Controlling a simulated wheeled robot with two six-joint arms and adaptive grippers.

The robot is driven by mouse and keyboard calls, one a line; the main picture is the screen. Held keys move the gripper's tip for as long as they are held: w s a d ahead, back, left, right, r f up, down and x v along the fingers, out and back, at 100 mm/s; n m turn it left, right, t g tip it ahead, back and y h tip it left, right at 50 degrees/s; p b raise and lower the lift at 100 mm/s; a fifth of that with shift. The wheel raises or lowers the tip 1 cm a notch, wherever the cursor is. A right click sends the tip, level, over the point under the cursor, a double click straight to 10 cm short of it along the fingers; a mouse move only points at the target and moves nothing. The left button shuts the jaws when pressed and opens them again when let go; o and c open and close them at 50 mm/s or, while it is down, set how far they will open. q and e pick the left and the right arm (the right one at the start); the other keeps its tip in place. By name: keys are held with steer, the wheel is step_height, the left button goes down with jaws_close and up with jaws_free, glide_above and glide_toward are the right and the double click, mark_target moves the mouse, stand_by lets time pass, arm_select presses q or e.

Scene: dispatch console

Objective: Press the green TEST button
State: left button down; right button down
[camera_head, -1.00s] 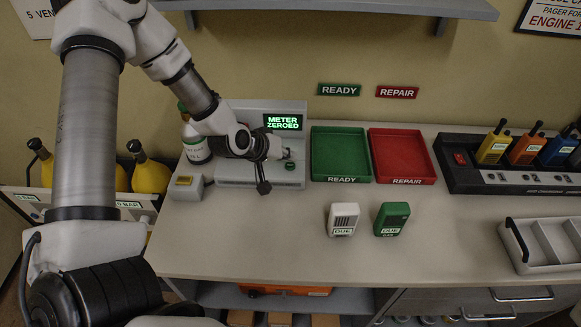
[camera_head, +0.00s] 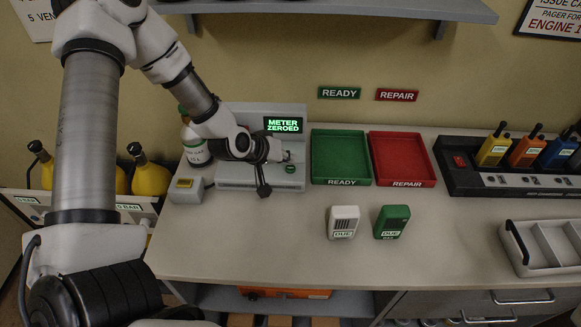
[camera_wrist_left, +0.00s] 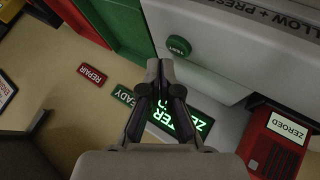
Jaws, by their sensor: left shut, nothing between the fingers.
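The green button (camera_head: 290,169) is on the grey test station (camera_head: 235,184) below its screen (camera_head: 283,124), which reads METER ZEROED. In the left wrist view the round green button (camera_wrist_left: 179,46) stands on a pale panel, its lettering too small to read. My left gripper (camera_head: 286,156) is shut and empty, close to the button in the head view. In the left wrist view its closed fingertips (camera_wrist_left: 160,66) show just beside the button, with a small gap in the picture. I cannot tell the height between them. My right gripper is not in view.
A green READY tray (camera_head: 340,181) and a red REPAIR tray (camera_head: 405,183) lie right of the station. A white meter (camera_head: 343,221) and a green meter (camera_head: 392,220) stand in front. A gas bottle (camera_head: 195,146) is at left. A red device (camera_wrist_left: 276,147) labelled ZEROED shows in the wrist view.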

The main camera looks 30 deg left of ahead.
mark_target(288, 169)
arm_select(q)
steer(key=shift+f+b, duration=0.35)
steer(key=shift+f, duration=0.05)
steer(key=shift+f+b, duration=0.45)
stand_by(0.6)
steer(key=shift+r, duration=0.15)
steer(key=shift+r+p, duration=0.75)
step_height(288, 169, up, 5)
steer(key=p, duration=0.4)
steer(key=shift+p, duration=0.3)
stand_by(0.6)
